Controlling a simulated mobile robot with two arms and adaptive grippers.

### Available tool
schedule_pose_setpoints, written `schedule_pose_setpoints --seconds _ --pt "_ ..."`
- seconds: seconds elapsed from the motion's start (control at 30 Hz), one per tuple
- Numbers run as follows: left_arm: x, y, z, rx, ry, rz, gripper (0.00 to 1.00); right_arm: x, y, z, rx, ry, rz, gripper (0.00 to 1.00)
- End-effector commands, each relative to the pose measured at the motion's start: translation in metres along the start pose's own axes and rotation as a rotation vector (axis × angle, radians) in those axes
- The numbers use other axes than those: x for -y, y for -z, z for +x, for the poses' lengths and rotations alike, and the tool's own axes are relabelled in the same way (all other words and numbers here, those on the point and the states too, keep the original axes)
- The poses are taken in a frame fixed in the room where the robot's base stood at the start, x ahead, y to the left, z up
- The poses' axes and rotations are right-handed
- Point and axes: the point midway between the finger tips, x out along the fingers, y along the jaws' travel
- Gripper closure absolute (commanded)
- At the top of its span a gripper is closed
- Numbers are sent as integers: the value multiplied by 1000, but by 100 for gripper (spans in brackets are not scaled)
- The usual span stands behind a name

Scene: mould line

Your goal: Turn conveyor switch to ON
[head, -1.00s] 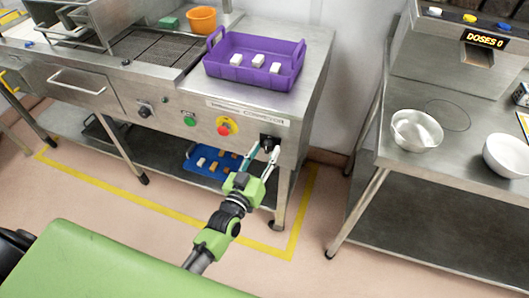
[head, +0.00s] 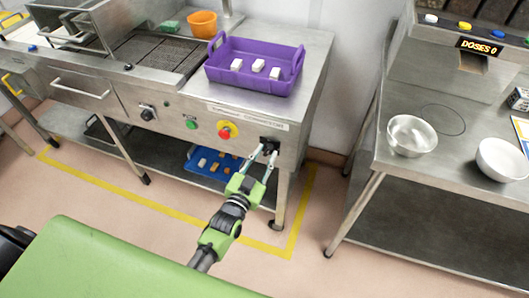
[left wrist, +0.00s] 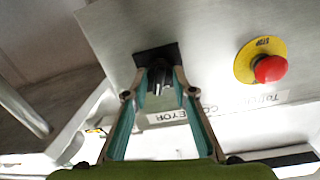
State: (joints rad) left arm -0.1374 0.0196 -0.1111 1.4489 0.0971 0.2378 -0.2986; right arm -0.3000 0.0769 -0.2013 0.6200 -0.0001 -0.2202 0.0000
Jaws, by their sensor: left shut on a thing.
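The conveyor switch is a black rotary knob on a square black plate (left wrist: 145,56) at the right end of the steel machine's front panel; it also shows in the head view (head: 270,140). My left gripper (head: 267,152) reaches up to it from below. In the left wrist view the fingertips (left wrist: 158,76) are shut on the knob, one on each side. The knob is partly hidden by the fingers, and I cannot read which position it points to. A label with part of the word conveyor lies beside the plate. My right gripper is not in view.
A red stop button (head: 225,131) on a yellow disc and a green button (head: 191,124) sit left of the switch. A purple tray (head: 250,82) with white blocks stands above. A blue tray (head: 199,171) lies on the lower shelf. A steel table (head: 440,180) stands right.

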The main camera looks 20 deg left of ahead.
Motion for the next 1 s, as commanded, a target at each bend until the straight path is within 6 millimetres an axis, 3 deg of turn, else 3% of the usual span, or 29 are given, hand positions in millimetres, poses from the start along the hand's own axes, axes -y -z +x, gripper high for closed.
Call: schedule_pose_setpoints --seconds 0.4,1.0 --pt "-1 1 0 26 4 396 97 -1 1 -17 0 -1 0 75" --pt "-2 0 0 55 10 898 97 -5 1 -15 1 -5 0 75"
